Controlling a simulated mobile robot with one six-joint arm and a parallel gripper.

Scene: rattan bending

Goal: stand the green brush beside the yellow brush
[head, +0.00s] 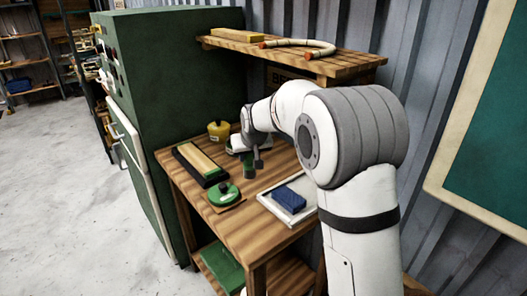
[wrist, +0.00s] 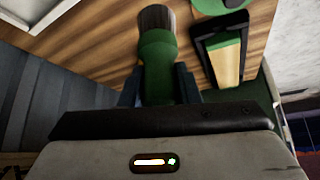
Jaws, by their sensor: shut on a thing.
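The green brush (head: 248,160) is in my gripper (head: 247,152), bristles down, above or on the wooden workbench. In the wrist view the green brush (wrist: 157,62) sits between my gripper's fingers (wrist: 158,88), its grey bristles pointing away from me. My gripper is shut on its green body. I cannot tell whether the bristles touch the bench top. I cannot pick out a yellow brush for certain. A round yellow object with a dark knob (head: 218,130) stands at the back left of the bench, behind the green brush.
A black tray with a yellowish block (head: 200,162) lies left of my gripper. A round green object (head: 224,192) lies in front. A white tray (head: 272,205) with a blue block (head: 288,198) lies at right. A green cabinet (head: 170,80) borders the bench; a shelf (head: 345,66) hangs above.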

